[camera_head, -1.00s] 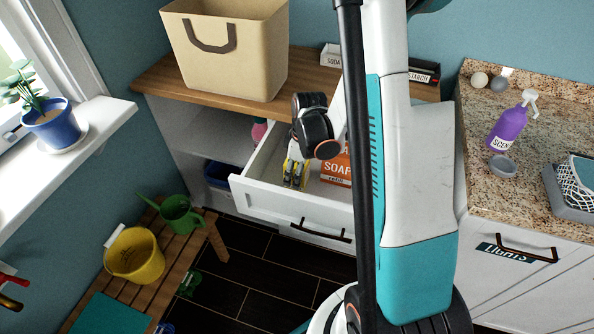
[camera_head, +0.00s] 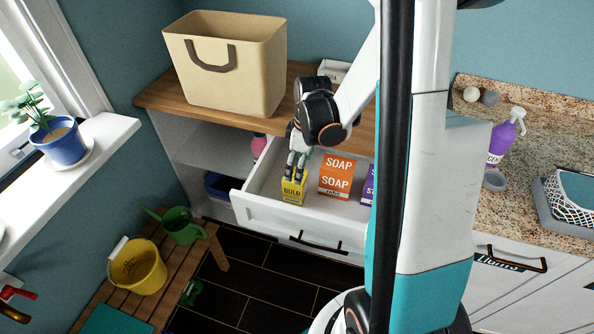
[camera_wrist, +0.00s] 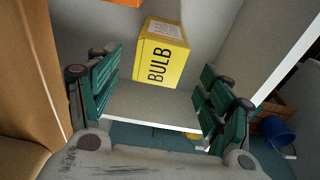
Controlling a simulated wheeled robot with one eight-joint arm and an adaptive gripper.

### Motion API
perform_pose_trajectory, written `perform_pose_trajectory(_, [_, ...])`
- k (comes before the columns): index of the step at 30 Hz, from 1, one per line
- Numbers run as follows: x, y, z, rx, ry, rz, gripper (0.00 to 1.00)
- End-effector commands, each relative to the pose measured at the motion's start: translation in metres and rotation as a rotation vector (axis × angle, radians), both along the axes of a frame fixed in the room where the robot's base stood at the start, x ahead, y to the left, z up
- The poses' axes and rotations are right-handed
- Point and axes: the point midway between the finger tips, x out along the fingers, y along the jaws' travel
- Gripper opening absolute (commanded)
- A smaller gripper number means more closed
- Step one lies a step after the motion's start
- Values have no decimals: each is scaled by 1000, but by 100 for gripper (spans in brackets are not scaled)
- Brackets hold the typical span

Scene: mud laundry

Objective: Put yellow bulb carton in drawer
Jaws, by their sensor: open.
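The yellow bulb carton (camera_head: 293,191) stands inside the open white drawer (camera_head: 262,205), near its left front part. In the wrist view the carton (camera_wrist: 161,55) shows its "BULB" face beyond the fingers, apart from both of them. My gripper (camera_head: 294,166) is just above the carton in the head view. Its green-padded fingers (camera_wrist: 160,98) are spread wide with nothing between them.
An orange soap box (camera_head: 337,176) and a partly hidden purple box (camera_head: 368,186) also stand in the drawer. A beige basket (camera_head: 225,70) is on the wooden top behind. A bench (camera_head: 175,285) holds a yellow bucket (camera_head: 137,267) and green watering can (camera_head: 182,226).

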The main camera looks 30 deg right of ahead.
Motion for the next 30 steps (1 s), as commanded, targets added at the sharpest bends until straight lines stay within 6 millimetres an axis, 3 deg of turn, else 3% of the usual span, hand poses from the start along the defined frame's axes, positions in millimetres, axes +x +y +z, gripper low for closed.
perform_pose_trajectory(3, [-2, -1, 16, 0, 0, 0, 73])
perform_pose_trajectory(7, [-2, -2, 23, 0, 0, 0, 73])
perform_pose_trajectory(30, [-2, -2, 24, 0, 0, 0, 73])
